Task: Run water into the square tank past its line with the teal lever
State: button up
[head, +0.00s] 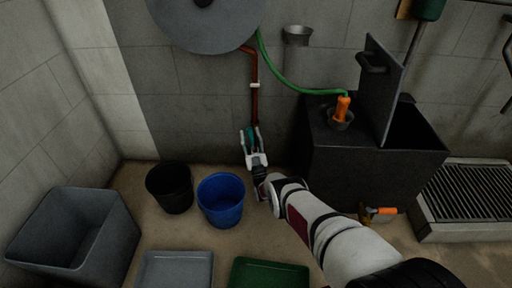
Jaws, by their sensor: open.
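The teal lever (252,138) is on the wall at the low end of a copper-coloured pipe (254,90). My gripper (253,136) is open, with its fingers on either side of the lever; I cannot tell whether they touch it. The dark square tank (345,175) stands against the wall to the right, its lid (380,88) raised. A green hose (285,78) runs down to an orange nozzle (342,108), which stands upright in a round holder on the tank's top. The tank's inside is dark; I see no water or line.
A black bucket (170,187), a blue bucket (221,200) and a large grey bin (72,235) stand on the floor at left. Grey (175,270) and green (268,274) trays lie in front. An orange-handled tool (380,211) lies before the tank. A grated drain (475,195) is at right.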

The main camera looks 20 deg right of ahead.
aim_at(251, 133)
jog(key=shift+s+f, duration=0.4)
jog(key=shift+s, duration=1.3)
jog(key=s, duration=1.7)
jog(key=shift+s+d, duration=0.15)
jog(key=shift+d, duration=0.3)
